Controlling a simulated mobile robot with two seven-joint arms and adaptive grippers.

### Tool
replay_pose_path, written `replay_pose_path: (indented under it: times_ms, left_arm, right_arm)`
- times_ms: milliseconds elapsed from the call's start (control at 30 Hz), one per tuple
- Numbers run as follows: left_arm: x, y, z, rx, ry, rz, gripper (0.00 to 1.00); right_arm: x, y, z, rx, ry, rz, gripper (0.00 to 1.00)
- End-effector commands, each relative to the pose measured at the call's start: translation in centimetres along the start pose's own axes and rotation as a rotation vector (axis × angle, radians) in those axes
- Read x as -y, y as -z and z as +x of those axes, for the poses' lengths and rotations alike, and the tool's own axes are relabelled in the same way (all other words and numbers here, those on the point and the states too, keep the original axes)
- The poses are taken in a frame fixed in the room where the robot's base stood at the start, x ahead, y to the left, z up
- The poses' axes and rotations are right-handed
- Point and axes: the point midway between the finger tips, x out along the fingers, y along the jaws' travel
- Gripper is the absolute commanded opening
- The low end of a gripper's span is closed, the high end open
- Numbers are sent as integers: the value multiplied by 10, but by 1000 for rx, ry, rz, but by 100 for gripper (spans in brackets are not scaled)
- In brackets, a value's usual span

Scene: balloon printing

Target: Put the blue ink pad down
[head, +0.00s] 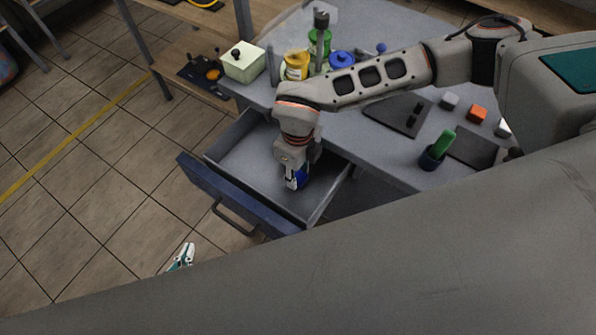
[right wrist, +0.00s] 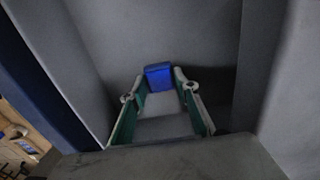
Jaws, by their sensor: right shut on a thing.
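The blue ink pad (head: 301,178) is inside the open drawer (head: 237,151), partly hidden by my right gripper in the head view. My right gripper (head: 295,181) points down into the drawer and is shut on the pad. In the right wrist view, the blue pad (right wrist: 158,76) sits between the fingertips of the gripper (right wrist: 160,86), over the grey drawer floor. I cannot tell whether it touches the floor. My left gripper (head: 181,257) shows only its tips above the tiled floor; the rest is hidden by my own body.
The drawer's dark blue front (head: 230,196) and grey walls surround my right gripper. On the grey desk stand a pale green box (head: 243,62), a yellow container (head: 296,65), a blue-topped one (head: 342,60), a dark cup with a green item (head: 434,155) and small blocks (head: 477,114).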

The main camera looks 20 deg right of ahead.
Motion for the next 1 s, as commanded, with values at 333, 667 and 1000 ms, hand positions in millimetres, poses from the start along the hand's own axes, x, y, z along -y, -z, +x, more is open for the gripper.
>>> replay_pose_path:
  times_ms: [333,667,1000]
  left_arm:
    - [0,0,0,-2,0,0,0]
    - [0,0,0,0,0,0,0]
    - [0,2,-1,0,0,1,0]
  right_arm:
    - [0,0,3,0,0,0,47]
    - [0,0,-4,1,0,0,47]
    - [1,-1,-66,5,2,-1,47]
